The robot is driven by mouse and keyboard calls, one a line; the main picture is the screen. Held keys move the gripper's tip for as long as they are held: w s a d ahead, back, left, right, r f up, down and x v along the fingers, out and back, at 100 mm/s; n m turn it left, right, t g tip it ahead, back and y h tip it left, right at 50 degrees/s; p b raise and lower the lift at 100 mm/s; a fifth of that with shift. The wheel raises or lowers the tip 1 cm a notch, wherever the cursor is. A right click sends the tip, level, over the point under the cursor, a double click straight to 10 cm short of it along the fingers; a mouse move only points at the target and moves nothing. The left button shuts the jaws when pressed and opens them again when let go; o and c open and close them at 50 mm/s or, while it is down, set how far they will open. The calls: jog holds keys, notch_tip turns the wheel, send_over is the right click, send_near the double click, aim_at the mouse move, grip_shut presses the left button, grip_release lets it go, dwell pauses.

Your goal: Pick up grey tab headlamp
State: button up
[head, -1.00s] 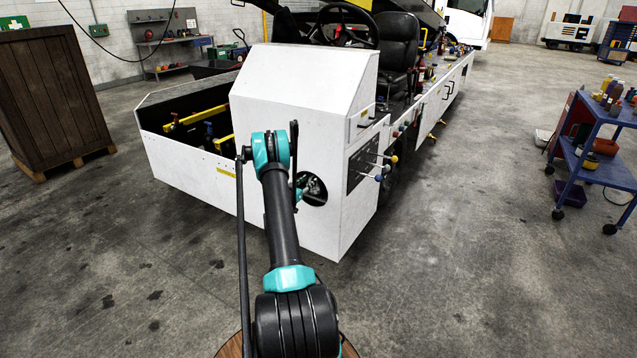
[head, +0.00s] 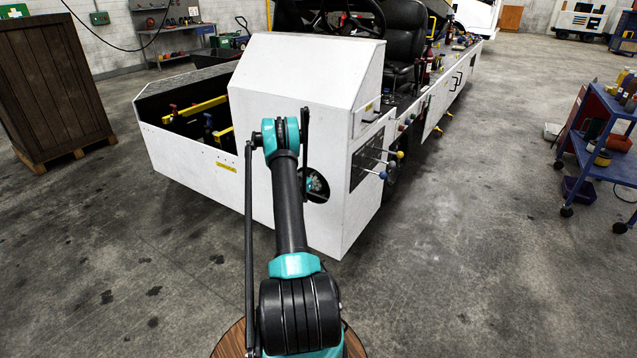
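A round dark opening (head: 319,186) shows in the front panel of the white belt loader (head: 300,90), low on its right side. Small pale and greyish parts are inside it, partly behind my arm. I cannot tell whether they belong to the grey tab headlamp, and I cannot make out that headlamp anywhere else. My arm reaches up from the bottom middle in front of the loader's panel. My gripper is not visible; the arm's end is hidden behind its own links.
Levers with coloured knobs (head: 383,175) stick out right of the opening. A blue cart (head: 605,165) with bottles and bins stands at the right. A brown wooden cabinet (head: 50,90) is at the left. The concrete floor (head: 470,270) between loader and cart is clear.

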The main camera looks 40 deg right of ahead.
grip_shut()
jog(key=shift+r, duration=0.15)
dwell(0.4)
